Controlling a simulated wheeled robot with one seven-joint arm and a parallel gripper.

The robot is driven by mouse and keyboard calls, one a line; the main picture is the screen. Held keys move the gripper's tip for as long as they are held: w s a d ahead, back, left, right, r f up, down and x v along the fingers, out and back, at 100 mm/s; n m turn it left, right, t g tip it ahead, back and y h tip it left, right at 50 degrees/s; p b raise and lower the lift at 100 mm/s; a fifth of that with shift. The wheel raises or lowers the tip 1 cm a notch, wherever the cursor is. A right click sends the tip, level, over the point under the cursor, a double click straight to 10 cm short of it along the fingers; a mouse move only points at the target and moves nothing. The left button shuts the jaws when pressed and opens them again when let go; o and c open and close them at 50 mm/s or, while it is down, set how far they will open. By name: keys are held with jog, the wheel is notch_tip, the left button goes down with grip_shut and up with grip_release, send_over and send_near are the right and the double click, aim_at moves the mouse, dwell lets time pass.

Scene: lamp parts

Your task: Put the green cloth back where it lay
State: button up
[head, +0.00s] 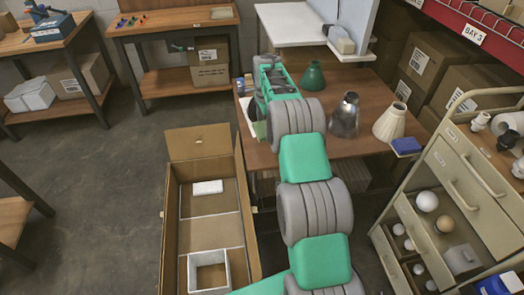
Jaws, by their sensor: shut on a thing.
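My arm reaches over the brown worktable (275,158), with its end near the table's left edge. My gripper (258,118) is mostly hidden behind my own arm links; its fingertips do not show clearly. A small patch of dull green, which looks like the green cloth (259,130), shows just under the arm's end. It is beside a white tray or sheet (243,112) at the table's left edge. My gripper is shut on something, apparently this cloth. I cannot tell whether the cloth touches the tray or table.
A green shade (313,77), a metal shade (345,117) and a cream shade (390,123) stand on the table. A blue folded item (405,146) lies at its right corner. An open carton (169,215) stands at left; a drawer cart (447,190) stands at right.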

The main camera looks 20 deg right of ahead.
aim_at(264, 150)
notch_tip(264, 150, down, 9)
jog(key=shift+f+p, duration=0.2)
jog(key=shift+p, duration=0.4)
jog(key=shift+f+b, duration=0.25)
jog(key=shift+b, duration=0.1)
jog(key=o, duration=0.9)
